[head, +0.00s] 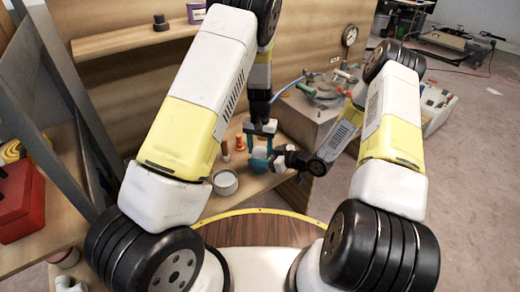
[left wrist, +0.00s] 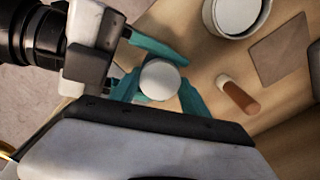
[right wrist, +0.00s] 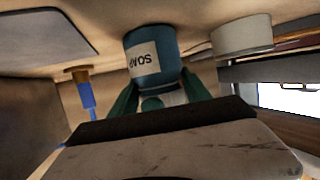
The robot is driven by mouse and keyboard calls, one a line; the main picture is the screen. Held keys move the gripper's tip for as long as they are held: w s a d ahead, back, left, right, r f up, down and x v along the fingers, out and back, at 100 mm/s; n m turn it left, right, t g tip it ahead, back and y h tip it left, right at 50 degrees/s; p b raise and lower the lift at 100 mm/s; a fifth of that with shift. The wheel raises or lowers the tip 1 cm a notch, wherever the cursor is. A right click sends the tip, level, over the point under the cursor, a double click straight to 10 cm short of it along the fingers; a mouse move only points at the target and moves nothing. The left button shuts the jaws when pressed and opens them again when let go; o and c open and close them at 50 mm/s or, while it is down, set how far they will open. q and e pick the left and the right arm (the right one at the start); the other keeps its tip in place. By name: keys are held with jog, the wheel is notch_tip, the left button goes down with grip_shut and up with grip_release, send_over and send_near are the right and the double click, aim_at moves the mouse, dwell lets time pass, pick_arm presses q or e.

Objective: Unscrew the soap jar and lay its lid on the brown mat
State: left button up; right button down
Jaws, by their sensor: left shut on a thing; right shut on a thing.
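The soap jar is a blue-teal jar (head: 259,161) on the wooden bench, between my two grippers. In the right wrist view the jar (right wrist: 150,50) appears upside down, with its white SOAP label showing. Its white round lid (left wrist: 160,80) shows in the left wrist view. My left gripper (left wrist: 158,90) comes from above, its teal fingers shut on the lid. My right gripper (right wrist: 160,100) comes from the side, its teal fingers shut on the jar. I cannot tell whether the lid is loose. A flat brown square, apparently the mat (left wrist: 278,48), lies bare on the bench.
A round whitish pot (head: 224,183) stands left of the jar and also shows in the left wrist view (left wrist: 210,20). An orange-brown cylinder (left wrist: 238,97) lies or stands between jar and mat; I cannot tell which. A red box (head: 20,205) is far left.

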aim_at(260, 151)
pick_arm(q)
jog(key=shift+r, duration=0.15)
pick_arm(e)
jog(key=shift+s+d+f, duration=0.1)
jog(key=shift+f, duration=0.15)
pick_arm(q)
jog(key=shift+r, duration=0.95)
jog(key=shift+r, duration=2)
pick_arm(e)
jog(key=c, duration=0.7)
grip_release()
jog(key=shift+o, duration=1.4)
jog(key=shift+r, duration=0.1)
jog(key=shift+r, duration=0.1)
